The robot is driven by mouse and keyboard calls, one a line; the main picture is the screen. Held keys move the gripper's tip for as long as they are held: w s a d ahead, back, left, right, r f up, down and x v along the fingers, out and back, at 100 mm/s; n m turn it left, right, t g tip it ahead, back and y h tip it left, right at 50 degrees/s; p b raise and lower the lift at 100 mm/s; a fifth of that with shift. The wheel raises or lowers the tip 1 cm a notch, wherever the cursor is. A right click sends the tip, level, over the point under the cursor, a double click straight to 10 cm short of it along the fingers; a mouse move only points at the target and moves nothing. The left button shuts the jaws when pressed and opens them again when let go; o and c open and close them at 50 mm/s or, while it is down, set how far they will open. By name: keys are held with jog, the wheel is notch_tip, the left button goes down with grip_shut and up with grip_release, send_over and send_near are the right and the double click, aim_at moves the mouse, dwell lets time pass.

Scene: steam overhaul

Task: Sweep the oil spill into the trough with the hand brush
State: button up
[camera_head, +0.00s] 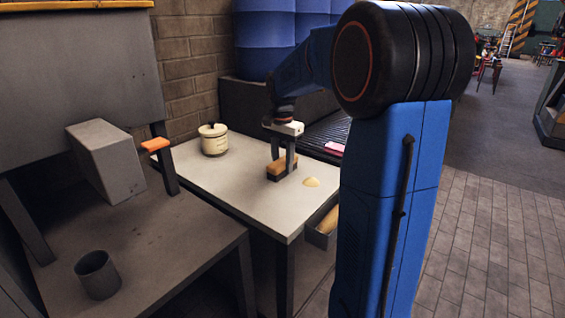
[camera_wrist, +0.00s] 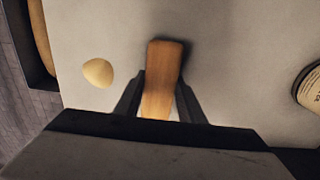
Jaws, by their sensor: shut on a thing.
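The hand brush (camera_head: 283,166) has a wooden back and dark bristles. It is on or just above the light table (camera_head: 240,186). My gripper (camera_head: 284,161) is shut on the brush from above; the wrist view shows its wooden back (camera_wrist: 164,72) between the two dark fingers (camera_wrist: 158,98). The oil spill (camera_head: 312,182) is a small pale yellow patch just right of the brush and apart from it. In the wrist view the spill (camera_wrist: 98,72) is left of the brush. The trough (camera_head: 322,232) hangs at the table's right edge, partly hidden behind my arm; its inside looks tan.
A cream lidded pot (camera_head: 213,139) stands at the table's back left. A grey bench (camera_head: 170,235) with a dark cup (camera_head: 97,275) is at the left. A pink item (camera_head: 334,148) lies behind the table. The table's front is clear.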

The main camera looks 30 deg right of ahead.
jog(key=shift+s+d+r, duration=0.1)
jog(key=shift+s+d, duration=0.15)
jog(key=shift+s, duration=0.35)
jog(key=shift+s+d, duration=0.2)
jog(key=shift+s, duration=0.4)
jog(key=shift+s+d, duration=0.3)
jog(key=shift+s, duration=0.55)
jog(key=shift+s+d, duration=0.3)
jog(key=shift+s, duration=0.5)
jog(key=shift+s+d, duration=0.3)
jog(key=shift+s, duration=0.45)
jog(key=shift+s+d, duration=0.25)
jog(key=shift+s, duration=0.45)
jog(key=shift+s, duration=0.1)
jog(key=shift+s+d, duration=0.35)
jog(key=shift+s, duration=0.55)
jog(key=shift+s+d, duration=0.3)
jog(key=shift+s, duration=0.6)
jog(key=shift+s+d, duration=0.35)
jog(key=shift+s, duration=0.55)
jog(key=shift+s+d+f, duration=0.1)
jog(key=shift+s+d, duration=0.05)
jog(key=shift+s, duration=0.3)
jog(key=shift+s+d+f, duration=0.1)
jog(key=shift+s, duration=0.3)
